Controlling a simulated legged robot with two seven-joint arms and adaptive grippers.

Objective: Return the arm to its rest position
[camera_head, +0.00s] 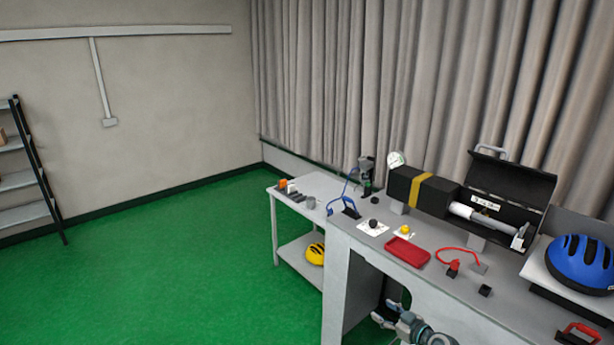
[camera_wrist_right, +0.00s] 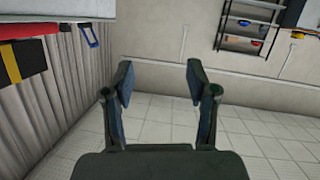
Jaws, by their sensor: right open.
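My right gripper (camera_head: 385,311) shows at the bottom of the head view, low in front of the grey workbench (camera_head: 345,240) and below its top. In the right wrist view the two dark fingers of the right gripper (camera_wrist_right: 159,82) stand wide apart with nothing between them. Beyond them are a pale tiled surface and a wall. Most of the right arm is outside the head view. My left gripper shows in neither view.
The bench holds a red tray (camera_head: 407,252), a black box with a yellow band (camera_head: 421,190), an open black case (camera_head: 510,185), and a blue helmet (camera_head: 580,263). A side table (camera_head: 285,205) has a yellow helmet (camera_head: 316,253) on its lower shelf. Green floor (camera_head: 150,260) lies open at left.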

